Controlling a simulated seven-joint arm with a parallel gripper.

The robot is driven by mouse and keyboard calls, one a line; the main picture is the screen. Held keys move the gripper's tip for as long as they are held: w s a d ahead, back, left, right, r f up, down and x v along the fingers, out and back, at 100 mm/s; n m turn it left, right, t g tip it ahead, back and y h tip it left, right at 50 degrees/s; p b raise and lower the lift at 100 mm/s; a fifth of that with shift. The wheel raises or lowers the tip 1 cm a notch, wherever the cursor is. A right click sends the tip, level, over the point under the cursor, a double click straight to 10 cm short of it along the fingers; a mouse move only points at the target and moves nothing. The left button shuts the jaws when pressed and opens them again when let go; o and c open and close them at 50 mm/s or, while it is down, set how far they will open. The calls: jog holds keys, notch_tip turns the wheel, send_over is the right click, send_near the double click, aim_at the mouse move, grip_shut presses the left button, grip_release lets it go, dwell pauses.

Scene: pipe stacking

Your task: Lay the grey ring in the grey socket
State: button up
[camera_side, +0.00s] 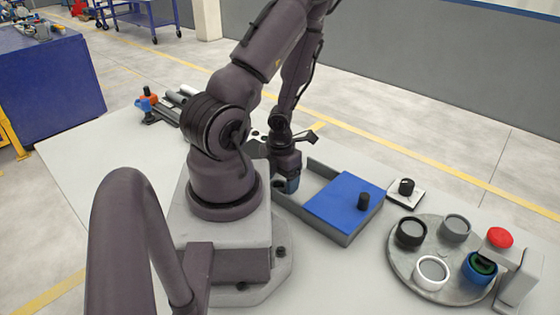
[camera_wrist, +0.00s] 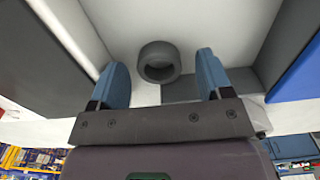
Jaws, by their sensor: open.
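The grey ring (camera_wrist: 158,73) lies on the pale floor of a compartment in the wrist view, between and beyond my two blue fingers. My gripper (camera_wrist: 160,64) is open, with a finger on either side of the ring and nothing held. In the side view my gripper (camera_side: 289,185) points down into the uncovered left part of a grey box, and the ring there is mostly hidden. The grey socket (camera_side: 456,239) is at the back right of a round plate and looks empty.
The box's blue sliding lid (camera_side: 338,207) has a black knob and covers its right part. The round plate (camera_side: 398,262) also bears black, white and blue round sockets; the blue one has green inside. A red button (camera_side: 500,238) stands at the right. A small black-knobbed piece (camera_side: 406,187) lies behind.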

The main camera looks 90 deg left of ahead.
jog(key=shift+r, duration=4.6)
jog(key=w+d+r+m+t+h, duration=0.1)
jog(key=w+d+r+m, duration=0.5)
jog(key=m, duration=0.9)
jog(key=w+d+r+m+t, duration=0.3)
jog(key=w+d+r+m, duration=0.3)
jog(key=m, duration=0.9)
jog(key=d+r, duration=0.3)
jog(key=r, duration=0.2)
jog(key=shift+w+h, duration=0.3)
jog(key=shift+h, duration=0.1)
jog(key=s+d+r+m, duration=0.1)
jog(key=r+m, duration=0.1)
jog(key=m, duration=0.2)
jog(key=s+d+r+m+t+y, duration=0.1)
jog(key=d+r+m, duration=0.1)
jog(key=m, duration=0.3)
jog(key=s+d+r+m, duration=0.1)
jog(key=d+r+m, duration=0.1)
jog(key=m, duration=0.3)
jog(key=shift+r+y, duration=0.4)
jog(key=shift+r, duration=0.2)
jog(key=shift+c, duration=0.7)
jog(key=shift+s+r+m+t, duration=0.2)
jog(key=shift+m+t, duration=0.1)
jog(key=shift+m, duration=0.3)
jog(key=shift+c, duration=0.3)
